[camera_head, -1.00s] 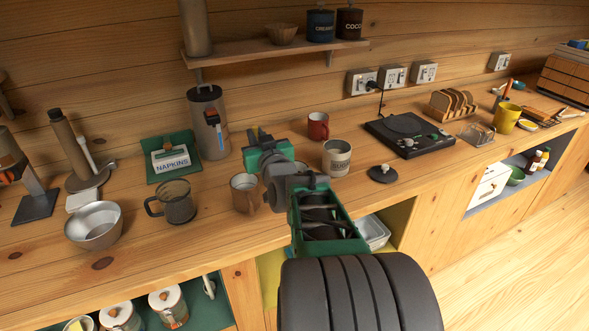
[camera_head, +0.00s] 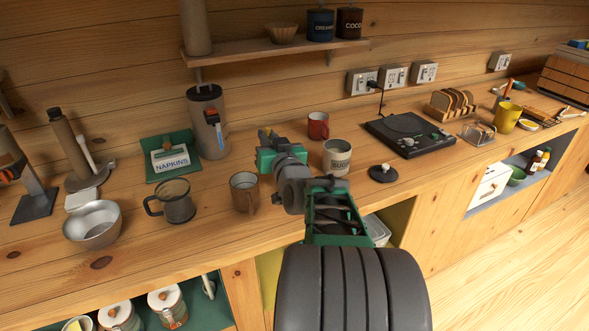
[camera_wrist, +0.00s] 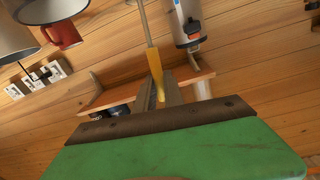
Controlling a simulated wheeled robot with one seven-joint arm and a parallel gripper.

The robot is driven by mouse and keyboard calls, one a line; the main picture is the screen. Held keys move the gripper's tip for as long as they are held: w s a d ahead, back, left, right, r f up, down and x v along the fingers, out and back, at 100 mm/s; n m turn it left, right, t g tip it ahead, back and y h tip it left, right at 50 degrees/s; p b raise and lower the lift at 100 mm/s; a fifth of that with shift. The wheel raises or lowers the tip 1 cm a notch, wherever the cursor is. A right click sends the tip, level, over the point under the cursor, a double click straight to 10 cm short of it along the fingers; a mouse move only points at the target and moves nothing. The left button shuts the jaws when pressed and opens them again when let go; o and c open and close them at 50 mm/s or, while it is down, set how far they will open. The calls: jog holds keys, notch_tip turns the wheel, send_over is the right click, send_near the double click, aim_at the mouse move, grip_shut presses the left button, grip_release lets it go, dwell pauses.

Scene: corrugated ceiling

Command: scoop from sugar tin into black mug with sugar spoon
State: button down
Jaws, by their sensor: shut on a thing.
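The cream sugar tin (camera_head: 337,158) stands open on the counter, right of my gripper (camera_head: 266,143). The dark, smoky-looking mug (camera_head: 175,203) stands to the left, its handle pointing left. My gripper is raised over the counter between them, behind a brown mug. In the wrist view my gripper (camera_wrist: 160,92) is shut on the yellow handle of the sugar spoon (camera_wrist: 155,68). The spoon's thin shaft runs up out of the picture, so its bowl is out of view. I cannot make out the spoon in the head view.
A brown mug (camera_head: 244,192) stands just in front of my gripper. A red mug (camera_head: 318,126) is behind the tin, and a dark lid (camera_head: 383,173) lies to its right. A metal bowl (camera_head: 93,225) and napkin holder (camera_head: 170,157) are left. A shelf (camera_head: 275,50) hangs above.

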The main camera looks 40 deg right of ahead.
jog(key=s+d+m+p, duration=0.1)
jog(key=s+d+m, duration=0.3)
jog(key=d, duration=0.3)
jog(key=shift+s+d+m+t+h, duration=0.3)
jog(key=shift+s+d+m+t, duration=0.1)
jog(key=shift+m, duration=0.2)
dwell(2.0)
jog(key=shift+s+d, duration=0.1)
jog(key=shift+s+d+m+p, duration=0.15)
jog(key=shift+d+m+p, duration=0.15)
jog(key=shift+s+d+f+m, duration=0.35)
jog(key=shift+d+f+m, duration=0.15)
jog(key=shift+f+m, duration=0.25)
jog(key=shift+s+d+f+m+b, duration=0.2)
jog(key=shift+d+f+m+b, duration=0.1)
jog(key=shift+f, duration=0.15)
jog(key=shift+s+d+f+m+h+p, duration=0.25)
jog(key=shift+d+f+m, duration=0.15)
jog(key=shift+m, duration=0.3)
jog(key=shift+s+d+f+m+h+p, duration=0.15)
jog(key=shift+d+f+m+h+p, duration=0.25)
jog(key=shift+m, duration=0.35)
jog(key=shift+s+d+f+m+h+p, duration=0.15)
jog(key=shift+s+d+f+m, duration=0.1)
jog(key=shift+f+m, duration=0.35)
dwell(1.0)
